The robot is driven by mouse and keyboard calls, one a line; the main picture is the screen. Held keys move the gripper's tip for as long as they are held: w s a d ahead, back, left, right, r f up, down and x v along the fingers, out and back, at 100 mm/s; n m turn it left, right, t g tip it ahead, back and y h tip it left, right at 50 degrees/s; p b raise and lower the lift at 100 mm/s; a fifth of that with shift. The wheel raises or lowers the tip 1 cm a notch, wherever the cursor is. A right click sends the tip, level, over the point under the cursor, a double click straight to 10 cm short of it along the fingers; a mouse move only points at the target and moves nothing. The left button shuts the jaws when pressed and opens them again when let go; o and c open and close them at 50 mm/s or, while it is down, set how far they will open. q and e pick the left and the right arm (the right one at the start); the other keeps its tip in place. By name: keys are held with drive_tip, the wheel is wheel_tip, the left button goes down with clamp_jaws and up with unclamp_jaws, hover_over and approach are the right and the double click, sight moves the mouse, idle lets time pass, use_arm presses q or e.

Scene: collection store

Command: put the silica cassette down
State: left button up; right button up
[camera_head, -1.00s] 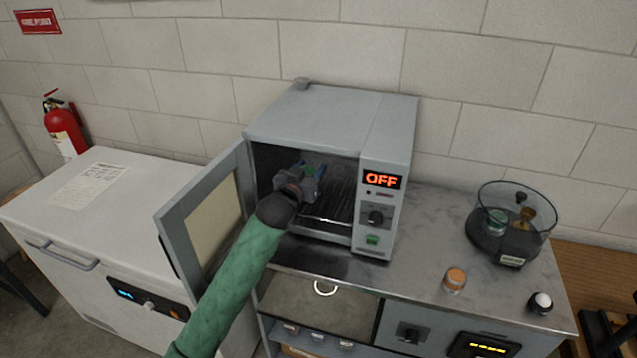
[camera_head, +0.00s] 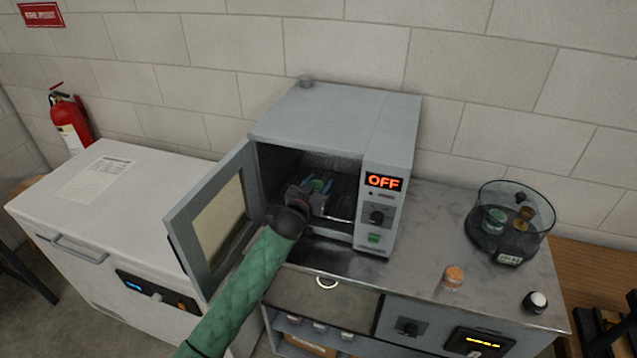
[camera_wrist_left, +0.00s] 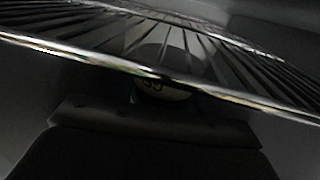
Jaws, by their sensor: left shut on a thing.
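My left gripper (camera_head: 316,190) reaches through the open door into the grey oven (camera_head: 325,118). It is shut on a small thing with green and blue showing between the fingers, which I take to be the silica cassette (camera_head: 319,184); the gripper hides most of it. In the left wrist view the picture is very dark. A round pale end with dark marks, likely the cassette (camera_wrist_left: 163,90), shows behind the front bar of the wire rack (camera_wrist_left: 85,55). I cannot tell whether the cassette touches the rack. My right gripper is not in view.
The oven door (camera_head: 215,225) stands open on the left, close to my arm. The oven display (camera_head: 384,182) reads OFF. On the steel counter (camera_head: 415,265) are a clear-lidded round vessel (camera_head: 510,222), an orange-topped jar (camera_head: 453,277) and a white-topped black knob-like item (camera_head: 536,301). A white cabinet (camera_head: 105,215) stands left.

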use_arm(q)
drive_tip(key=shift+f, duration=0.4)
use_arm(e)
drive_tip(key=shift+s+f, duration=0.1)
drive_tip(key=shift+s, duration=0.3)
use_arm(q)
drive_tip(key=o, duration=0.6)
drive_tip(key=shift+f, duration=0.15)
drive_tip(key=o, duration=0.4)
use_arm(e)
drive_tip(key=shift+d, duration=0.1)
